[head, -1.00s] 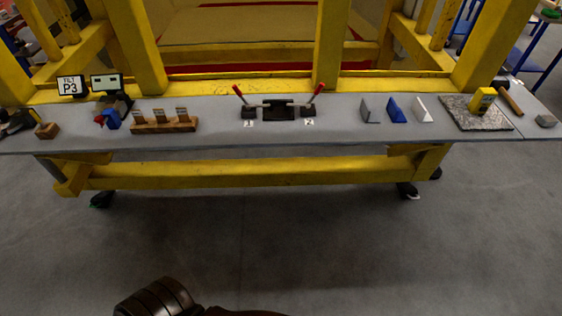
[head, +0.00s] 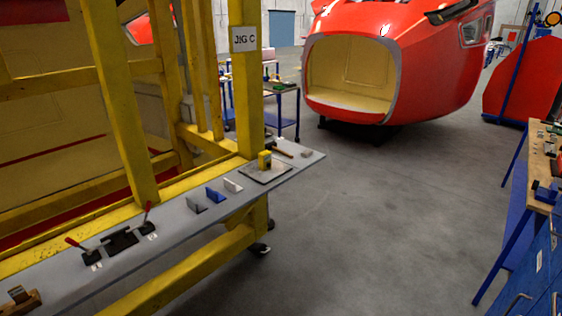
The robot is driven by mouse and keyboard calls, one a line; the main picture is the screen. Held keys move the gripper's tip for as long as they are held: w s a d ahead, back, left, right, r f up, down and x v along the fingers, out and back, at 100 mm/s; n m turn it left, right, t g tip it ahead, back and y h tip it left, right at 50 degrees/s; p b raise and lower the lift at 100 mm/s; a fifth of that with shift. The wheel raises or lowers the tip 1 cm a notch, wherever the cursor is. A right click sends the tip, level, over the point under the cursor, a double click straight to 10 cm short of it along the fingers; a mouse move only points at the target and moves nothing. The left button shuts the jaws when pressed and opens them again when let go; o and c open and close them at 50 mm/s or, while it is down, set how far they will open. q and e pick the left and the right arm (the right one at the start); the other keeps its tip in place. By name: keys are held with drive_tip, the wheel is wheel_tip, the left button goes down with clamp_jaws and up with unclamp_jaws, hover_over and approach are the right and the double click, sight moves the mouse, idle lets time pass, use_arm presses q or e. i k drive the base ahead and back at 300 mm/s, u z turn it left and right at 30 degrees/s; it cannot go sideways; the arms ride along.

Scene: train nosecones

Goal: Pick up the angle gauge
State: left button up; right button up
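A small yellow box-shaped device, which looks like the angle gauge (head: 264,160), stands on a speckled grey plate (head: 270,176). The plate lies near the far right end of the long grey shelf (head: 180,226) in the head view. The gauge is small at this distance and its face is not readable. Neither of my grippers is in view.
Grey, blue (head: 214,195) and white angled pieces stand left of the plate. Two red-handled clamps (head: 120,238) are nearer. Yellow jig posts (head: 122,110) rise behind the shelf. A workbench (head: 540,215) stands right. Open floor (head: 370,220) lies between, with a red nosecone (head: 420,60) beyond.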

sight(265, 157)
drive_tip(key=z, duration=0.65)
drive_tip(key=i, duration=1.6)
drive_tip(key=z, duration=0.35)
drive_tip(key=i, duration=1.35)
drive_tip(key=u, duration=1.1)
drive_tip(key=i, duration=0.8)
drive_tip(key=u, duration=1.05)
